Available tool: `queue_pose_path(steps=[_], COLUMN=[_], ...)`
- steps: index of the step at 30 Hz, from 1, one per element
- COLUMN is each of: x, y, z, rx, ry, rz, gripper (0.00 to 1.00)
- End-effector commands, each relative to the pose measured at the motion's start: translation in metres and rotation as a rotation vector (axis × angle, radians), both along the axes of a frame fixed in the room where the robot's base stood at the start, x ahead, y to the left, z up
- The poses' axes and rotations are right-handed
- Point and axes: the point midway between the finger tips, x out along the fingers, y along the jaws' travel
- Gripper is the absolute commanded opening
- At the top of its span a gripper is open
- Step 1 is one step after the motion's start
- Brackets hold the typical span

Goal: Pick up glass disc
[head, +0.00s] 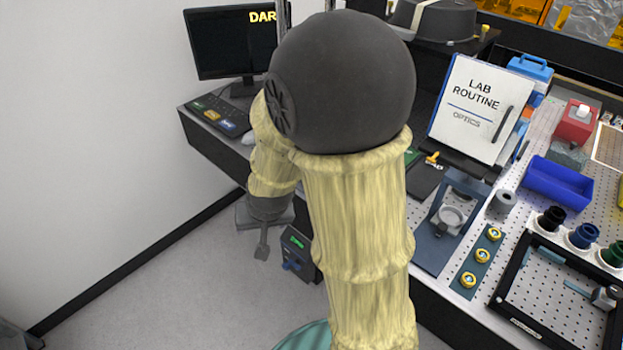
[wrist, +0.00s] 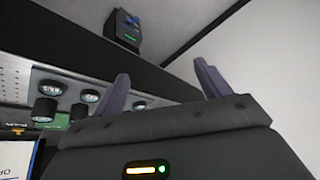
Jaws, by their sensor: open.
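A round, pale, glass-like disc (head: 450,217) sits in a dark blue-grey stand near the left end of the perforated optics table; I cannot tell clearly where glass ends and holder begins. My gripper (head: 262,248) hangs over the floor left of the table's front edge, well apart from the stand. In the wrist view my gripper (wrist: 164,85) shows two purple-grey fingers spread wide with nothing between them. The disc cannot be made out in the wrist view.
A blue strip with several brass-ringed parts (head: 481,255) lies right of the stand, then a black-framed tray (head: 510,308). A grey cylinder (head: 503,202) and a clipboard (head: 478,110) stand behind. A small box with a green display (head: 297,252) is near my gripper.

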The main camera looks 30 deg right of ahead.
Motion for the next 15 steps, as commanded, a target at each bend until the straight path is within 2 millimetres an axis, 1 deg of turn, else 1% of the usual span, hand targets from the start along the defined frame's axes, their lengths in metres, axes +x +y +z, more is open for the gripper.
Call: queue_pose_path(steps=[1, 3, 6, 10, 12, 15], x=[0.018, 0.043, 0.072, 0.099, 0.108, 0.113], y=[0.005, 0.006, 0.000, -0.015, -0.025, -0.038], z=[-0.011, -0.024, -0.041, -0.063, -0.074, -0.085], rx=[0.006, 0.001, -0.032, -0.121, -0.189, -0.305], ry=[-0.033, -0.093, -0.181, -0.298, -0.365, -0.466], rz=[-0.053, -0.143, -0.276, -0.439, -0.521, -0.624], gripper=[0.76, 0.76, 0.76, 0.76, 0.76, 0.76])
